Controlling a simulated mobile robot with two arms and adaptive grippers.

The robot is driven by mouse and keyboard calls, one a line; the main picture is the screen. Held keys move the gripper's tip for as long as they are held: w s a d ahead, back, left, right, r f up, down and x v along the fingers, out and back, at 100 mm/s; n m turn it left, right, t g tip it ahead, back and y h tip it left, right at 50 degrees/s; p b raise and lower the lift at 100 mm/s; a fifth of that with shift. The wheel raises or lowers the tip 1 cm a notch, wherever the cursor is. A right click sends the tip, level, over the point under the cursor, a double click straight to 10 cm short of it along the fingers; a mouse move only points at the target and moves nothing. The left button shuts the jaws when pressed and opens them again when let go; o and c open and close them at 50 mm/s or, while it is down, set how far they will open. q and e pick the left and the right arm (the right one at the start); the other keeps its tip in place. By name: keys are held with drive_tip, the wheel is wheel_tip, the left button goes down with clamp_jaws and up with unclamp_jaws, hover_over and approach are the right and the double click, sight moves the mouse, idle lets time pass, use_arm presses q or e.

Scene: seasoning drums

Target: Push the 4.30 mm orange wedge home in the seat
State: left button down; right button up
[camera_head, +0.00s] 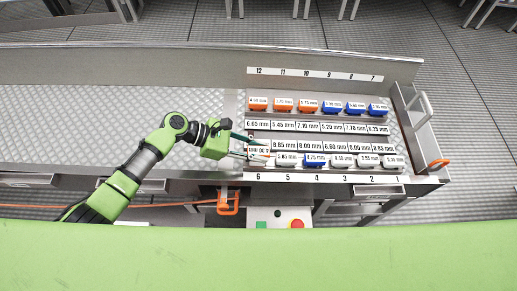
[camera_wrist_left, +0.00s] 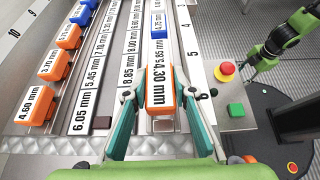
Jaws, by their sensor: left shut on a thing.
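The orange wedge (camera_wrist_left: 159,88) with its white 4.30 mm label is in the left wrist view, between the two fingers of my left gripper (camera_wrist_left: 155,96). The gripper is shut on it. In the head view my left gripper (camera_head: 252,147) is at the left end of the front rows, near column 6, and mostly hides the wedge. The wedge stands in line with the front row, just before the 5.85 mm block (camera_wrist_left: 159,50). A bare metal slot (camera_wrist_left: 163,126) shows at its near end. I cannot tell how deep it sits.
Orange and blue wedges, such as the 4.60 mm one (camera_wrist_left: 37,105), fill the back row. A blue 4.75 mm wedge (camera_head: 314,161) is in the front row. A red button (camera_head: 296,224) and green button (camera_head: 261,225) are in front. Part of another green arm (camera_wrist_left: 283,38) shows at right.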

use_arm(q)
drive_tip(key=shift+p, duration=0.3)
idle(0.5)
drive_tip(key=shift+f+b, duration=0.95)
drive_tip(key=shift+f, duration=0.7)
drive_tip(key=c, duration=1.6)
unclamp_jaws()
drive_tip(key=shift+a, duration=0.1)
drive_tip(key=v, duration=1.2)
